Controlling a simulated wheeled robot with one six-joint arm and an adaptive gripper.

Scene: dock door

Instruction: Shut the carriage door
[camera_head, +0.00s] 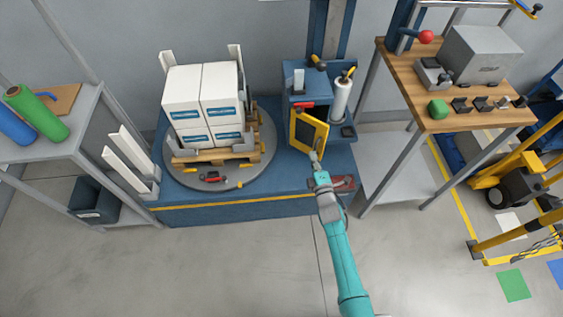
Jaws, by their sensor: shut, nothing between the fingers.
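The carriage door (310,132) is a dark panel in a yellow frame. It stands at an angle on the front of the blue carriage (311,95), and looks partly open. A roll of white film (341,99) stands upright on the carriage's right side. My gripper (315,158) is shut and empty at the lower right corner of the door. I cannot tell whether its fingertips touch the frame. The gap behind the door is mostly hidden by the door itself.
White boxes (203,92) on a wooden pallet stand on a round turntable (220,181) to the left. A wooden-topped workbench (445,72) with tools stands to the right. A shelf with green and blue rolls is at far left.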

